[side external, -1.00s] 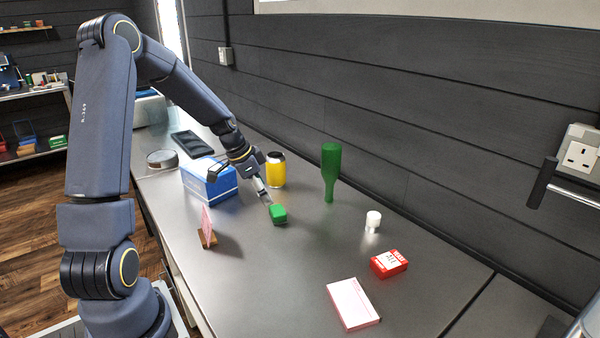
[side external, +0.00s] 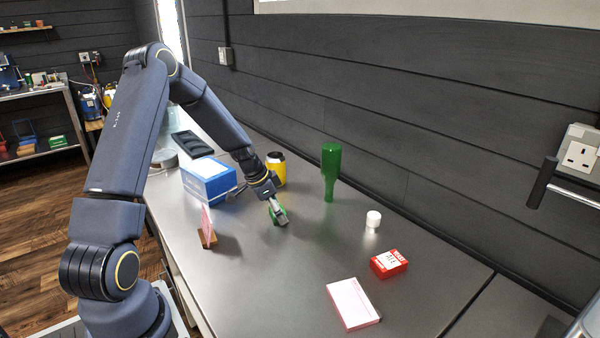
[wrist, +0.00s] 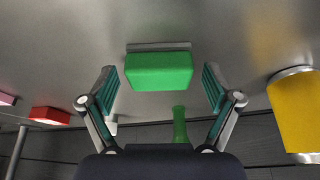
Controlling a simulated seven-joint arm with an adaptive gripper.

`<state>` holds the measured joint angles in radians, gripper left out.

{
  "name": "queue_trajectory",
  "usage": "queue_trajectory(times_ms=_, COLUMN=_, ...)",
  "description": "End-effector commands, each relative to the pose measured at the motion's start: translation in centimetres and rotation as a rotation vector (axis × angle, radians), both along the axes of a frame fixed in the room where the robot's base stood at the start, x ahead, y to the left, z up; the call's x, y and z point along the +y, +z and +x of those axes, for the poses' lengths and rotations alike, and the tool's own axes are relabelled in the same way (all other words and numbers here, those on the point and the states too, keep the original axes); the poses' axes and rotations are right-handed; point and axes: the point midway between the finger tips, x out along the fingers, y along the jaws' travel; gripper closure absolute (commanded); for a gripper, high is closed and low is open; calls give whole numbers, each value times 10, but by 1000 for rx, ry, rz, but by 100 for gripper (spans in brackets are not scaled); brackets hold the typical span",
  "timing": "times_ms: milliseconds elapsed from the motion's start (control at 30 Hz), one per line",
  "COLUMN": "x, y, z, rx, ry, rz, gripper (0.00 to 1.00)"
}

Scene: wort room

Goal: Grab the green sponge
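The green sponge (side external: 274,215) lies on the grey worktop near the middle of the side external view, partly hidden behind my gripper (side external: 280,213). In the wrist view the sponge (wrist: 158,71) is a green block with a grey layer along one side. My gripper (wrist: 160,88) is open there, with one finger to the left of the sponge and one to the right. Gaps show between the sponge and both fingers, and nothing is held.
Near the sponge are a yellow can (side external: 276,172), a blue and white box (side external: 208,181), a green bottle (side external: 330,172) and a pink card in a wooden stand (side external: 208,236). A white cylinder (side external: 373,219), red box (side external: 389,264) and pink-and-white box (side external: 352,304) lie to the right. Worktop (side external: 270,285) in front is clear.

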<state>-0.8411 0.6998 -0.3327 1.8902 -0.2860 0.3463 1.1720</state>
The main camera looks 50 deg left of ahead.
Motion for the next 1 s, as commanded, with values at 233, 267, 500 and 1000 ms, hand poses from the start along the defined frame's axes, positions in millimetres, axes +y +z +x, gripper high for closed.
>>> queue_trajectory(times_ms=233, x=0, y=0, z=0, rx=0, ry=0, rz=-1, gripper=41)
queue_trajectory(times_ms=267, x=0, y=0, z=0, rx=0, ry=0, rz=-1, gripper=44)
queue_trajectory(times_ms=500, x=0, y=0, z=0, rx=0, ry=0, rz=0, gripper=62)
queue_trajectory(times_ms=1000, x=0, y=38, z=-4, rx=-2, ry=1, rz=4, gripper=62)
